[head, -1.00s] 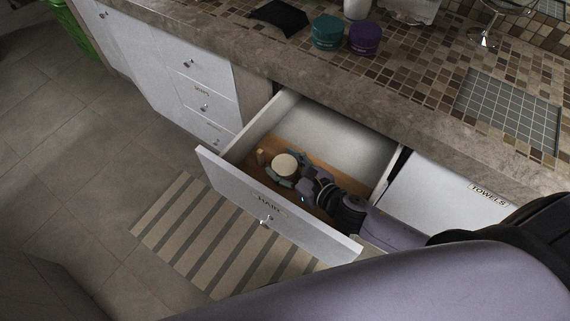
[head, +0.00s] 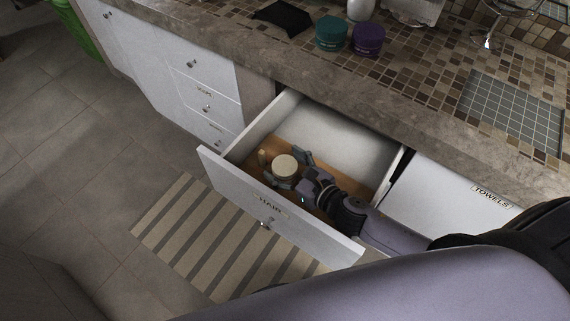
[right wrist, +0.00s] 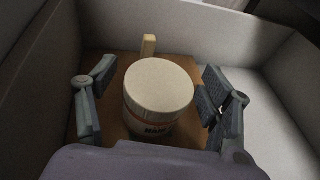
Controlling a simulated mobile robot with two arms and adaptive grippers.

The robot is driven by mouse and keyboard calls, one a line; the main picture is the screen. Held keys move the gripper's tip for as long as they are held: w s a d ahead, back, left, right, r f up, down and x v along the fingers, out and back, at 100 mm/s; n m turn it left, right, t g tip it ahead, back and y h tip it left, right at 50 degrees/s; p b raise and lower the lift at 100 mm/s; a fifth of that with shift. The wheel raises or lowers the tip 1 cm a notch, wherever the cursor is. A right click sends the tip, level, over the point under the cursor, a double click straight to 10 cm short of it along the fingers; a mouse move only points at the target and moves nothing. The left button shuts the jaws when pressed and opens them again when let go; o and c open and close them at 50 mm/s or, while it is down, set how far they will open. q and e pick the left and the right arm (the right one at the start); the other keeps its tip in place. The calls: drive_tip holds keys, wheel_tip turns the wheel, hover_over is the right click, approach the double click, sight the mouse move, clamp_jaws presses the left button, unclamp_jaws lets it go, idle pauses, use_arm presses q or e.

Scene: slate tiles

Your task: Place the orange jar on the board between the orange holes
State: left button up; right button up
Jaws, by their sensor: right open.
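The jar (head: 285,168) has a cream lid and lettering with an orange-red band on its side. It stands upright in the open drawer, and it also shows in the right wrist view (right wrist: 158,90). Under it is a brown wooden board (right wrist: 116,125) on the drawer floor. My right gripper (head: 294,170) is open, with one finger on each side of the jar. In the right wrist view (right wrist: 160,88) there are gaps between both fingers and the jar. I cannot make out any orange holes; the jar and gripper cover part of the board. My left gripper is not in view.
A small wooden peg (right wrist: 149,44) stands beyond the jar. The drawer front (head: 245,190), labelled HAIR, and its walls surround the gripper. A teal jar (head: 331,33) and a purple jar (head: 368,39) stand on the tiled counter above. The drawer's white back part is empty.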

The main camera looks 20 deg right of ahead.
sight(290, 168)
drive_tip(key=shift+s+f+g, duration=0.15)
drive_tip(key=shift+s+f, duration=0.05)
drive_tip(key=shift+f, duration=0.25)
drive_tip(key=shift+s+f+g, duration=0.15)
drive_tip(key=shift+f, duration=0.3)
drive_tip(key=shift+r, duration=0.3)
drive_tip(key=shift+w+r+p, duration=0.15)
drive_tip(key=shift+r+p, duration=0.3)
drive_tip(key=shift+p, duration=0.2)
drive_tip(key=v, duration=0.3)
drive_tip(key=b+v, duration=0.1)
drive_tip(key=v, duration=0.3)
drive_tip(key=shift+d, duration=0.25)
drive_tip(key=shift+d+r, duration=0.1)
drive_tip(key=shift+r, duration=0.05)
